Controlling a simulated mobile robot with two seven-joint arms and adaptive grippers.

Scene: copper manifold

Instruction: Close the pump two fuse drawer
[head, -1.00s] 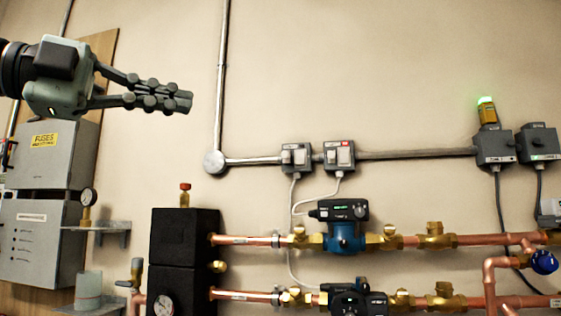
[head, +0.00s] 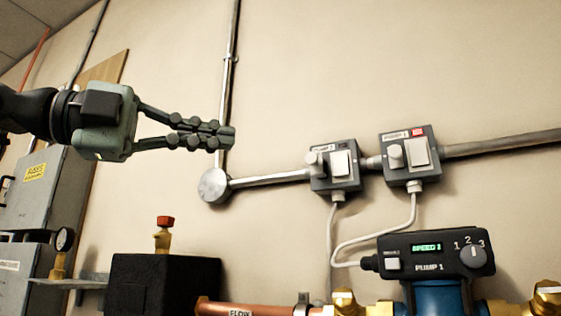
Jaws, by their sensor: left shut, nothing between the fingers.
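Two grey wall boxes are fixed along a metal conduit: a left fuse box (head: 345,186) and a right fuse box (head: 412,174). Each has a white rocker and a small light-grey block that looks like its fuse drawer; the left drawer (head: 315,162) and right drawer (head: 396,156) both seem to stand out from the face. The small labels are hard to read, so I cannot tell for sure which is pump two. My left gripper (head: 228,136) is shut and empty, pointing right, left of both boxes and apart from them. My right gripper is out of view.
A round conduit junction (head: 214,186) sits below my left gripper. The PUMP 1 controller (head: 434,254) and copper pipe (head: 258,308) are below the boxes. The wall above the boxes is clear.

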